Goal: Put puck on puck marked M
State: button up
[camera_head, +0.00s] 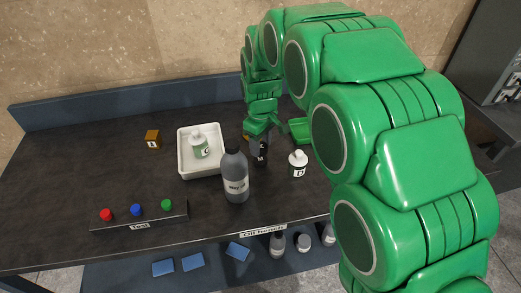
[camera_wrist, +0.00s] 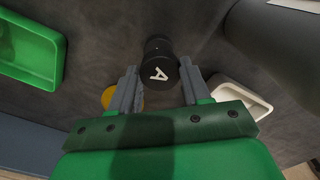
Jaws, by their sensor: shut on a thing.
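A black, round-bodied piece with a white letter that looks like A (camera_wrist: 158,70) sits between my fingertips in the wrist view. My gripper (camera_wrist: 157,80) is shut on it. A narrower part and a second dark section show at its far end. I cannot tell whether that is a separate puck. In the head view my gripper (camera_head: 260,138) points down over the table, with a dark lettered piece (camera_head: 262,157) at its tips. That letter is too small to read surely. No puck clearly marked M can be made out.
A grey bottle (camera_head: 236,178) stands close in front of my gripper. A white tray (camera_head: 184,160) holding a small bottle is to the left. A white bottle marked D (camera_head: 298,164) and a green tray (camera_head: 300,130) are to the right. A yellow disc (camera_wrist: 108,98) shows behind one finger.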

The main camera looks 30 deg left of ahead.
aim_at(261, 146)
jog(key=shift+w+a+f, duration=0.1)
jog(key=shift+f, duration=1.6)
jog(key=shift+f, duration=0.15)
jog(key=o, duration=1.1)
jog(key=shift+o, duration=0.2)
notch_tip(261, 146, up, 12)
jog(key=shift+f, duration=0.1)
jog(key=shift+r, duration=0.25)
